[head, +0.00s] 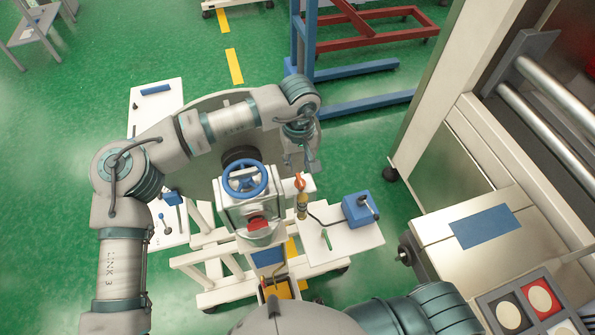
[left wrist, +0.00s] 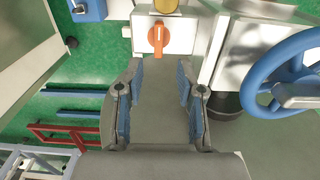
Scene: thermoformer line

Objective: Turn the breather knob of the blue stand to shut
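The orange breather knob (head: 299,183) sits on a white block beside the blue-handwheel unit, above a brass fitting (head: 302,205). In the left wrist view the knob (left wrist: 158,37) faces me on a white plate, its long grip roughly upright in the picture. My left gripper (head: 302,164) points down just behind the knob in the head view. In the left wrist view its fingers (left wrist: 159,80) are apart and empty, with the knob beyond the tips, between their lines and not touched. My right gripper is out of view.
The blue handwheel (head: 245,180) stands close to the left of the knob; it also shows in the left wrist view (left wrist: 285,78). A blue box (head: 358,208) with a lever and cable sits on a white shelf (head: 345,244). A large machine (head: 480,230) stands at the right.

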